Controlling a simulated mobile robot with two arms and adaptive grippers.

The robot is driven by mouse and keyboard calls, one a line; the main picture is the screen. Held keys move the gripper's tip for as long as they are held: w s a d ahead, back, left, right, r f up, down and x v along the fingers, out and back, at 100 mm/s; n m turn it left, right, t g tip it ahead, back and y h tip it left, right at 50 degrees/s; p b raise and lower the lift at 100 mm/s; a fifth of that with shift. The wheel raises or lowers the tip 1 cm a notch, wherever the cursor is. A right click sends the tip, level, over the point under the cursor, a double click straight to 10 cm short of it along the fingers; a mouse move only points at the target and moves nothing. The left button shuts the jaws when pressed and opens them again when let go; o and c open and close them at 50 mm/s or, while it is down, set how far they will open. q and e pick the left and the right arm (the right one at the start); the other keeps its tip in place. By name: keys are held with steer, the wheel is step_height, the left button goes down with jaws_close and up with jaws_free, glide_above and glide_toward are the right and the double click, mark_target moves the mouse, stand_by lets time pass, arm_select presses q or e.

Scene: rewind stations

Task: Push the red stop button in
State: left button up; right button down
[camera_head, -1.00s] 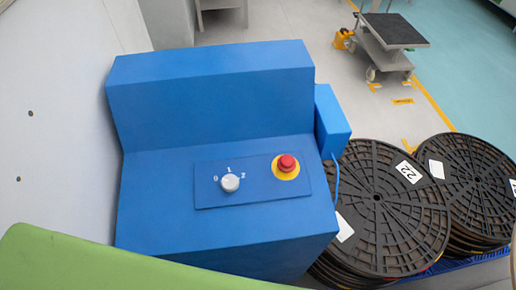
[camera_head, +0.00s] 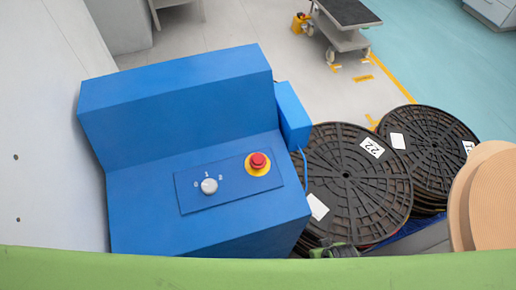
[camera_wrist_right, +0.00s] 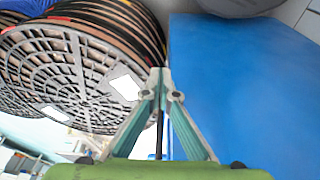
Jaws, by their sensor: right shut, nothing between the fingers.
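The red stop button (camera_head: 258,161) sits on a yellow ring on the sloped panel (camera_head: 188,200) of a blue console (camera_head: 180,105). A white rotary knob (camera_head: 209,186) marked 0, 1, 2 is to its left. In the right wrist view my right gripper (camera_wrist_right: 160,75) is shut and empty, its fingertips together. The blue side of the console (camera_wrist_right: 250,90) fills the right of that view, and the button is not seen there. A small dark green part, perhaps of my right gripper, shows low in the head view, right of the console. My left gripper is not in view.
Black cable reels (camera_head: 350,185) with white labels stand close to the console's right; a reel (camera_wrist_right: 75,75) also shows left in the wrist view. Tan round discs (camera_head: 495,205) are at far right. A grey trolley (camera_head: 343,25) stands behind on open floor.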

steer(key=w+r+t+p, duration=0.1)
steer(key=w+r+p, duration=0.2)
steer(key=r, duration=1.6)
steer(key=w+a+r+n+t+y+p, duration=0.1)
steer(key=w+a+r+n+t+y, duration=0.1)
steer(key=w+a+r+n, duration=0.4)
steer(key=w+a+r+n+t+y+p, duration=0.1)
steer(key=w+a+r+n+t, duration=0.3)
steer(key=w+a+r, duration=0.5)
steer(key=a+r+n+y, duration=0.1)
steer(key=a+r+n, duration=0.1)
steer(key=a+r, duration=0.2)
steer(key=shift+w+r+y, duration=0.2)
steer(key=shift+r+y, duration=0.1)
steer(key=shift+r, duration=0.6)
glide_above(259, 163)
step_height(259, 163, down, 7)
steer(key=shift+s+d+f, duration=0.1)
steer(key=shift+s, duration=0.05)
steer(key=shift+f+b, duration=0.6)
steer(key=shift+f, duration=0.2)
